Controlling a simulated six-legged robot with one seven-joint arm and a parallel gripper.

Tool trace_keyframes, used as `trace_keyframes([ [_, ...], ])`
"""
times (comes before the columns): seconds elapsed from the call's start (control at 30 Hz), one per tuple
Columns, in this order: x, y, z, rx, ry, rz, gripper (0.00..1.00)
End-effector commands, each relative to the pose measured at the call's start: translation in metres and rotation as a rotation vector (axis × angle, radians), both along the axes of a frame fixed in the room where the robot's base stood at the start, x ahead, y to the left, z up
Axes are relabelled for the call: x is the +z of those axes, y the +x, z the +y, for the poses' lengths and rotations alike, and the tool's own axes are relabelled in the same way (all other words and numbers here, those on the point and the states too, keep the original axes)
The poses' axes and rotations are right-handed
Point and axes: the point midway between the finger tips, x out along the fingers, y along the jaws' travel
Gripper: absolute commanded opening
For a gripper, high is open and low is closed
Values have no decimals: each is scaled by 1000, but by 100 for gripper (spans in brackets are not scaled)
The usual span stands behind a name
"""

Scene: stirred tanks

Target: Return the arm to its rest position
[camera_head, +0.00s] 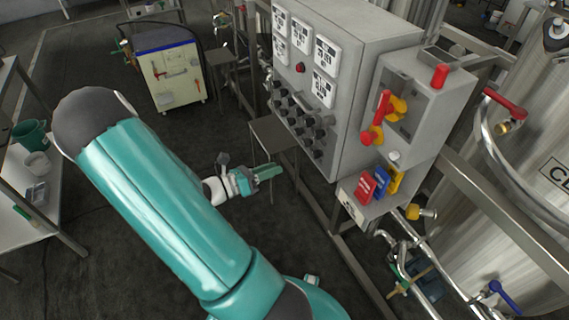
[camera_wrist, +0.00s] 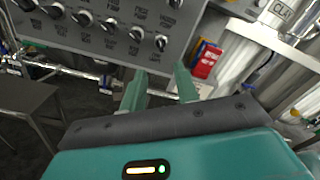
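My arm is a thick teal limb that crosses the lower left of the head view, stretched out over the floor. My gripper (camera_head: 268,171) is at its far end, in front of the lower part of a grey control panel (camera_head: 345,85). In the wrist view my gripper (camera_wrist: 161,73) shows two teal fingers with a clear gap between them and nothing held. The panel's lower row of black knobs (camera_wrist: 161,42) lies just beyond the fingertips. The fingers look apart from the panel, though the exact distance is hard to tell.
Red and blue tags (camera_head: 372,186) hang under the panel's side box. A small stool (camera_head: 273,132) stands beside the panel. A large steel tank (camera_head: 520,180) with pipes and red and blue valve handles fills the right. A white table (camera_head: 20,190) with containers is at left. Open floor lies between.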

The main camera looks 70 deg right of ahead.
Motion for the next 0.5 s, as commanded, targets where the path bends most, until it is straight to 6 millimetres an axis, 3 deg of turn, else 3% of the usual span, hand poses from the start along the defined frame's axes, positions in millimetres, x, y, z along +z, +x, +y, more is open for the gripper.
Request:
trace_keyframes([
  [0.5, 0, 4, 5, -1, 0, 0, 31],
])
